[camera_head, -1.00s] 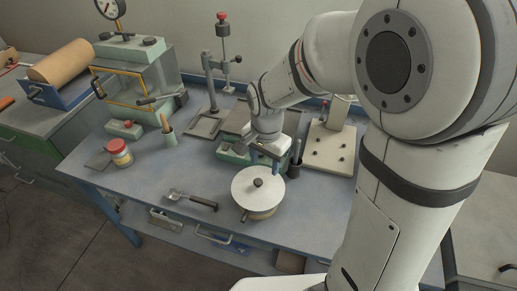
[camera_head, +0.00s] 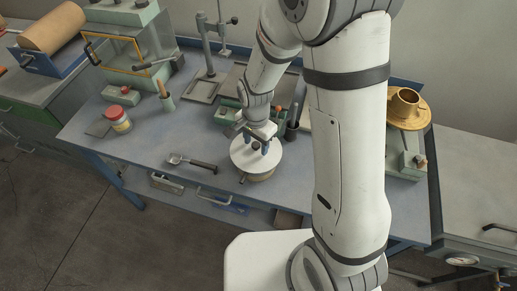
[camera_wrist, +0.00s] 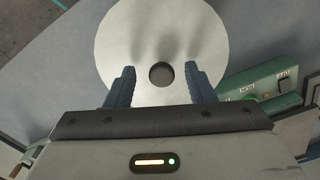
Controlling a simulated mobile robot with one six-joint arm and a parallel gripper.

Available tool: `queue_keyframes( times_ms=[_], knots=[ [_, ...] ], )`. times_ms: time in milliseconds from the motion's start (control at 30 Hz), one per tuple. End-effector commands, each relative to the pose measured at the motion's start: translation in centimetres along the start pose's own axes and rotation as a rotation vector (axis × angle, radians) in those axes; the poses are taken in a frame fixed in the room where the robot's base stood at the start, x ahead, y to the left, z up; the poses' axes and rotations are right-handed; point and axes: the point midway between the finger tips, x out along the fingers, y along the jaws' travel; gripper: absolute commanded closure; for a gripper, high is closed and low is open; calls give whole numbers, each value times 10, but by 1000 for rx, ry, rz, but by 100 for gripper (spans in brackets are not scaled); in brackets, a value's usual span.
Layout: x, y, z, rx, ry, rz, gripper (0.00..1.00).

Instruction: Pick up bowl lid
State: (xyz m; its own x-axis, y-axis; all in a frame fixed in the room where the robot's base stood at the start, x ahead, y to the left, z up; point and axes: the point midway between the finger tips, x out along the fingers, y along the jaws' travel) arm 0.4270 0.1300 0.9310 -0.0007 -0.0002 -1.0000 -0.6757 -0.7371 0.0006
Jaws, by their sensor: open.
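The bowl lid (camera_head: 245,157) is a pale round disc lying on a bowl (camera_head: 262,176) on the blue bench. In the wrist view the lid (camera_wrist: 125,40) fills the upper middle, with its dark round knob (camera_wrist: 161,74) near the line between my fingertips. My gripper (camera_head: 260,148) is over the lid, its blue fingers pointing down; the wrist view shows the open fingers (camera_wrist: 160,76) apart on either side of the knob. I cannot tell whether the fingertips touch the lid. In the head view my gripper hides the knob.
A scoop (camera_head: 192,162) lies left of the bowl, and a red-capped jar (camera_head: 117,120) stands farther left. A dark cylindrical holder (camera_head: 292,129) stands close behind right of the bowl. A green device (camera_wrist: 255,90) lies beside the lid.

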Motion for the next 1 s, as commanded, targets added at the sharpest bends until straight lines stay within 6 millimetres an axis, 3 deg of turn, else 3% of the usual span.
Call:
queue_keyframes(
  times_ms=[133, 700, 1000],
  knots=[
    [0, 0, 0, -1, 0, 0, 52],
    [0, 0, 0, -1, 0, 0, 98],
    [-4, -1, 0, -2, 1, -2, 100]
  ],
)
